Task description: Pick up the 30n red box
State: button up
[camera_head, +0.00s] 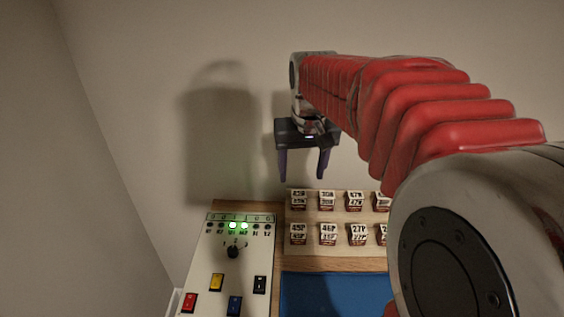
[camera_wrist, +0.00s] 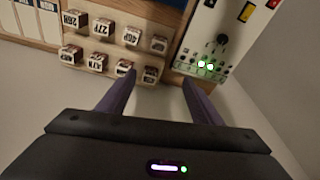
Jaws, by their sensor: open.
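Several small dark reddish-brown boxes with white labels stand in two rows on a wooden rack. In the head view, the second box from the left in the back row (camera_head: 327,200) seems to read 30n, but the label is blurred. In the wrist view, what looks like the same box (camera_wrist: 124,67) is partly covered by one of my fingertips. My gripper (camera_head: 302,178) is open and empty, with its two purple fingers pointing down above the back row's left end. In the wrist view, the fingertips (camera_wrist: 160,77) straddle the end box of that row.
A white control panel (camera_head: 210,258) with a knob, coloured switches and two lit green lights stands left of the rack (camera_head: 342,217). A blue mat (camera_head: 330,293) lies in front of the rack. A bare wall (camera_head: 130,110) rises behind.

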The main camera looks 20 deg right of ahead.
jog(key=w+d+f+m+g, duration=0.1)
jog(key=w+d+f, duration=0.2)
jog(key=d, duration=0.3)
jog(key=w+d+f+m+g, duration=0.1)
jog(key=w+d+f, duration=0.3)
jog(key=d, duration=0.3)
jog(key=shift+w+y, duration=0.3)
jog(key=shift+w, duration=0.25)
jog(key=shift+d+f, duration=0.1)
jog(key=shift+f, duration=0.05)
send_over(327, 194)
jog(key=f, duration=0.8)
jog(key=shift+s+a+f, duration=0.1)
jog(key=shift+a+f, duration=0.05)
jog(key=shift+a, duration=0.25)
jog(key=shift+d+f, duration=0.2)
jog(key=shift+f, duration=1.15)
jog(key=shift+d+f, duration=0.2)
jog(key=shift+f, duration=1.1)
